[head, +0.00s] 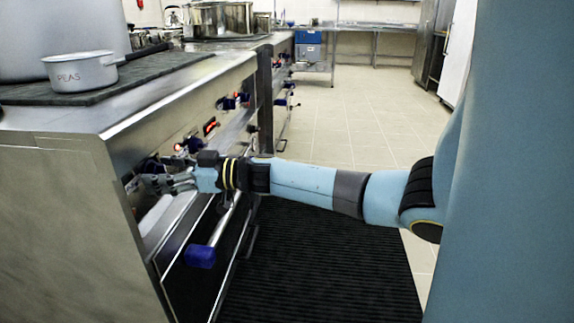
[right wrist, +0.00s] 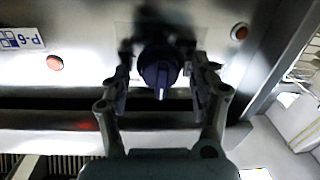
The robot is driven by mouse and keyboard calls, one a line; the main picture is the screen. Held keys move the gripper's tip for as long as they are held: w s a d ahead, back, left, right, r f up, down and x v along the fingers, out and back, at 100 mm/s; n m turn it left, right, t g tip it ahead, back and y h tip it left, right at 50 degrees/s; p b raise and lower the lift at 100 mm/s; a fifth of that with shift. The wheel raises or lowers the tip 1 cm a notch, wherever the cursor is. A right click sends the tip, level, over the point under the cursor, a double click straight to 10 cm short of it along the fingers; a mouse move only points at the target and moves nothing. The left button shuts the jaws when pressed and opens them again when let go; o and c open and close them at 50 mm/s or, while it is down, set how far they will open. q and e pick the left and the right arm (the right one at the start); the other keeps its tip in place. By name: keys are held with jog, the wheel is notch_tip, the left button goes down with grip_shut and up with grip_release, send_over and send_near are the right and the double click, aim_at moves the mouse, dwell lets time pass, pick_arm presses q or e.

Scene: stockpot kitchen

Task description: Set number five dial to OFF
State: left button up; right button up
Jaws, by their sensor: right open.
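In the right wrist view a dark blue dial (right wrist: 160,66) sits on the stove's front panel, its raised grip pointing toward the bottom of the picture. My right gripper (right wrist: 162,80) is open, with one finger on each side of the dial; I cannot tell whether either finger touches it. No number for this dial is readable. In the head view the right gripper (head: 168,183) reaches left to the near end of the stove front (head: 130,160), and its fingers partly hide the dial there. My left gripper is not in view.
A label (right wrist: 22,40) and a round red light (right wrist: 55,62) are left of the dial. More blue dials (head: 228,103) line the panel beyond my arm. A handle bar with a blue end (head: 201,256) juts out below. A pot marked PEAS (head: 80,72) stands on top. The aisle floor (head: 340,120) is clear.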

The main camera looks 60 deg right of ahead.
jog(key=shift+f+m+b, duration=0.35)
jog(key=shift+m, duration=0.45)
jog(key=s+d+m+p, duration=0.2)
jog(key=s+d+p, duration=0.25)
jog(key=s, duration=0.55)
pick_arm(q)
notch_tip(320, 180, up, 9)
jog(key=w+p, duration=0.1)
jog(key=p, duration=0.3)
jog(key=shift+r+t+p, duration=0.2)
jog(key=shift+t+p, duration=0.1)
jog(key=shift+p, duration=0.05)
pick_arm(e)
jog(key=s+f+m+g+h, duration=0.2)
jog(key=s+f+m+h, duration=0.1)
jog(key=s+f, duration=0.6)
jog(key=s+a+f+m+g+h, duration=0.1)
jog(key=s+f+m+g+h, duration=0.2)
jog(key=s+f, duration=0.6)
notch_tip(320, 180, down, 6)
jog(key=shift+a+r+h, duration=0.2)
jog(key=shift+a+h, duration=0.1)
jog(key=shift+h, duration=0.7)
